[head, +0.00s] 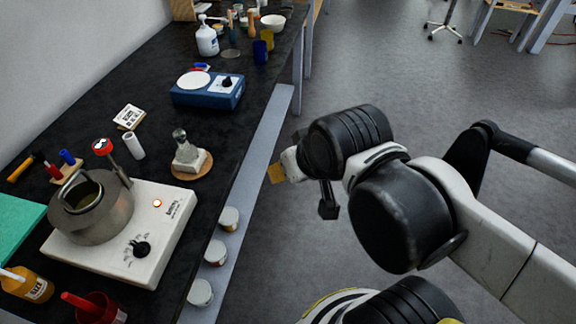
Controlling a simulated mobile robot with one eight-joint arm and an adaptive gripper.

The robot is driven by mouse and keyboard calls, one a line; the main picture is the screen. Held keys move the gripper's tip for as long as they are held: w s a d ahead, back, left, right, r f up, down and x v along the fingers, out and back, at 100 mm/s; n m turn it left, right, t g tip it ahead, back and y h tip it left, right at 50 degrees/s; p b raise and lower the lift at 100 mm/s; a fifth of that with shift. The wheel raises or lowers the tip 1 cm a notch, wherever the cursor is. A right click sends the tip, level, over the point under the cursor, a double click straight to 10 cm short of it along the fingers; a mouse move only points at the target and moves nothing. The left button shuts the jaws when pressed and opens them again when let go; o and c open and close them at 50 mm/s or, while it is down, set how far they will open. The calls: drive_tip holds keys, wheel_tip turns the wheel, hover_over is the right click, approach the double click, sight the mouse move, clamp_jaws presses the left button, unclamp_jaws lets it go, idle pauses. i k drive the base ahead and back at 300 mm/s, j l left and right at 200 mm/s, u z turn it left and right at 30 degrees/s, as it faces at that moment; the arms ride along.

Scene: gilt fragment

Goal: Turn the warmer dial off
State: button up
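A white warmer (172,228) with a metal kettle (92,212) on it stands at the near left of the dark bench. Its black dial (141,248) is on the front part of the top, and a small orange-red light (157,203) glows near it. The dial's exact pointer setting is too small to read. My gripper (288,165) is to the right of the bench, over the floor side and well apart from the dial. My arm hides most of it, so its fingers cannot be made out clearly. A small yellow-brown piece shows at its tip.
A blue device (208,90) with a white plate and black knob stands farther back. Several small jars (215,252) line the ledge. A red cup (100,308) and amber bottle (27,284) stand in front.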

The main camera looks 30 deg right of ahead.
sight(142, 250)
drive_tip(key=j+u, duration=0.15)
drive_tip(key=u, duration=1.1)
